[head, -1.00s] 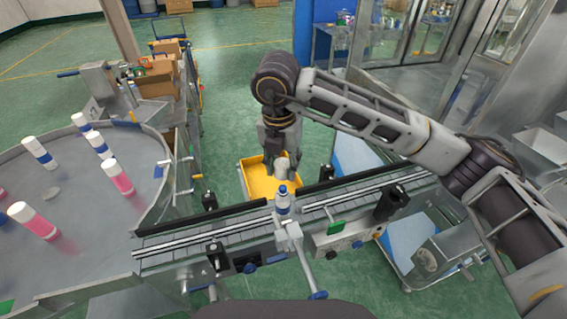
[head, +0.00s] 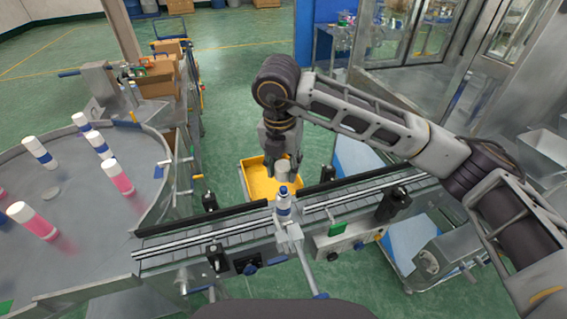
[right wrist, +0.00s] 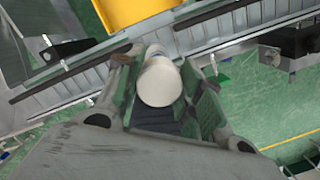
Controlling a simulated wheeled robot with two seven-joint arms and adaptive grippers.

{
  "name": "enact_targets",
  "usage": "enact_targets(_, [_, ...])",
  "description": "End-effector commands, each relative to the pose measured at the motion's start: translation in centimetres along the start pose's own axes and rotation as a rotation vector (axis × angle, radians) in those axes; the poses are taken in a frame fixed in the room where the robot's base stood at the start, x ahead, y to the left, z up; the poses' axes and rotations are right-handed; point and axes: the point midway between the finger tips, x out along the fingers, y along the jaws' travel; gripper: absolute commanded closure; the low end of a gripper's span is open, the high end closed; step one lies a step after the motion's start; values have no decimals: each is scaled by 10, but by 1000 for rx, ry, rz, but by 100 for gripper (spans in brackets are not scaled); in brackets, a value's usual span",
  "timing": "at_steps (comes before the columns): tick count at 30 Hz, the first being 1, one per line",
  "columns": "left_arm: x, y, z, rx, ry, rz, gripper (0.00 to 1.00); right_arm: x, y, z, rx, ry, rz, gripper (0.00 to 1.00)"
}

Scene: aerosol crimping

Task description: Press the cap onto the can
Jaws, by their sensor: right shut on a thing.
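The can (head: 283,206) is a small white can with a blue band and a blue top. It stands upright on the conveyor (head: 237,228) in the middle of the head view. My right gripper (head: 281,170) points down just behind and above the can and is shut on the white cap (head: 283,172). In the right wrist view the round cap (right wrist: 160,82) sits between the two fingers (right wrist: 160,90) and hides most of what lies beyond it. The cap looks apart from the can in the head view. My left gripper is not in view.
A yellow bin (head: 258,186) stands behind the conveyor. A round table (head: 75,225) at the left holds several upright or tilted white-capped cans. A bracket (head: 291,236) stands at the conveyor's front side by the can. Black posts (head: 393,203) rise beside the belt.

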Motion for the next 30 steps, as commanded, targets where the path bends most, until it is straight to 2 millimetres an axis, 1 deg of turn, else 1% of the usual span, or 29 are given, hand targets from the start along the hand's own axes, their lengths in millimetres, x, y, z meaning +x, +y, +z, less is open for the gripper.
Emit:
enact_targets(17, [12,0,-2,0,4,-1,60,36,0,-4,0,0,-1,71])
enact_targets(21, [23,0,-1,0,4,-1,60,45,0,-5,0,-1,0,71])
enact_targets(30, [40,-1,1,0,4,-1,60,60,0,-7,0,0,0,71])
